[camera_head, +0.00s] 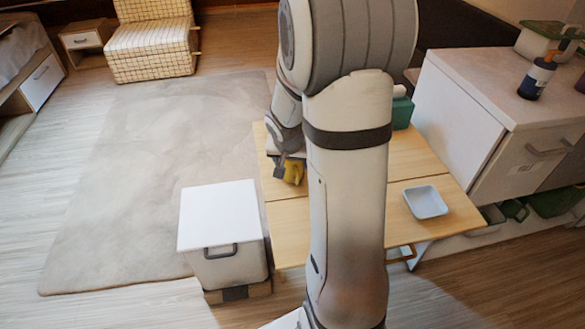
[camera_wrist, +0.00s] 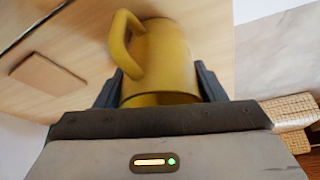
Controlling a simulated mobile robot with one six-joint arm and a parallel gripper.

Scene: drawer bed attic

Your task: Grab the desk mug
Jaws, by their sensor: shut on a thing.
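The yellow mug (camera_wrist: 165,62) sits between the two dark fingers of my gripper (camera_wrist: 160,88) in the wrist view, and the fingers are shut on its sides. Its handle (camera_wrist: 122,45) points to the upper left of that view. In the head view the mug (camera_head: 294,171) shows partly behind my arm, at the left side of the wooden desk (camera_head: 405,160). My gripper (camera_head: 284,165) is beside it there, mostly hidden. I cannot tell whether the mug touches the desk top.
A light blue dish (camera_head: 425,202) and a green box (camera_head: 402,112) are on the desk. A white lidded bin (camera_head: 222,220) stands by its left edge. A white cabinet (camera_head: 470,110) stands at the right, with a dark bottle (camera_head: 537,77) on it. The rug (camera_head: 140,180) is clear.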

